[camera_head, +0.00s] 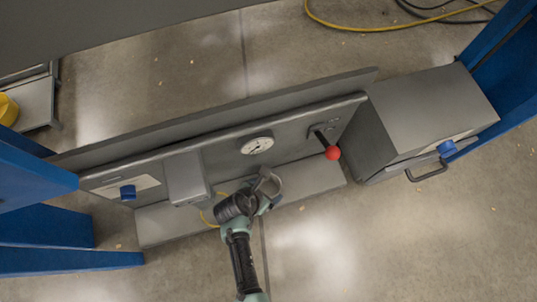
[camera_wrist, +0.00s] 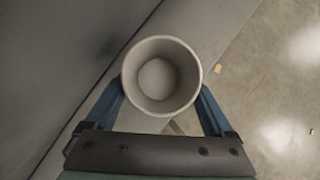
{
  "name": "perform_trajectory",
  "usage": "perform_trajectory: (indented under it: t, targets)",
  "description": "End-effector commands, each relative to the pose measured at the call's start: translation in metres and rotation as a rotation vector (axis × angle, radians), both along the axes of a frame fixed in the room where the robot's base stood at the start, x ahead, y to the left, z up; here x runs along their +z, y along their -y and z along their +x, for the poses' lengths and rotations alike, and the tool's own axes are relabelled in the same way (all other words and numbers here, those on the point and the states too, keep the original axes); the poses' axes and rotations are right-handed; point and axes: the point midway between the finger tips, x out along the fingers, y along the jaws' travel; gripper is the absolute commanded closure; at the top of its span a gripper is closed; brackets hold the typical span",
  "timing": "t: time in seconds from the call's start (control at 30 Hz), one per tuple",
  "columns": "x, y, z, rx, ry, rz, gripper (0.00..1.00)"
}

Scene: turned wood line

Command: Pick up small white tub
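The small white tub (camera_wrist: 161,42) is in the wrist view, seen from above into its round, empty inside. It looks pale grey in this light. My gripper (camera_wrist: 162,100) has one blue finger on each side of the tub. The tub's rim covers the fingertips, and no clear gap shows between fingers and tub. I cannot tell whether the fingers press on it. In the head view my gripper (camera_head: 266,183) is over the low grey ledge (camera_head: 315,178) at the front of the panel; the tub is hard to make out there.
Behind the ledge stands a grey panel with a round dial (camera_head: 257,145), a red-knobbed lever (camera_head: 332,153) and a box (camera_head: 187,178). A grey cabinet (camera_head: 425,110) with a handle is at right. Blue posts (camera_head: 45,225) flank both sides. Concrete floor in front is open.

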Motion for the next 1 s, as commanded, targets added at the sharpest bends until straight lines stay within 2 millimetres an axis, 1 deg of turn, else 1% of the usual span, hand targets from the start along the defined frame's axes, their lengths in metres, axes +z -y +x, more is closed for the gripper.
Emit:
perform_trajectory:
  t: [0.03, 0.3, 0.57, 0.77, 0.87, 1.0]
  targets:
    - [0.000, 0.000, 0.000, 0.000, 0.000, 0.000, 0.23]
    - [0.000, 0.000, 0.000, 0.000, 0.000, 0.000, 0.71]
    - [0.001, 0.000, 0.000, 0.000, 0.000, 0.000, 0.72]
    - [0.007, 0.001, -0.002, 0.000, -0.001, -0.001, 0.72]
    - [0.013, 0.001, -0.004, -0.001, -0.001, -0.001, 0.72]
    - [0.034, 0.001, -0.003, 0.000, 0.001, -0.001, 0.72]
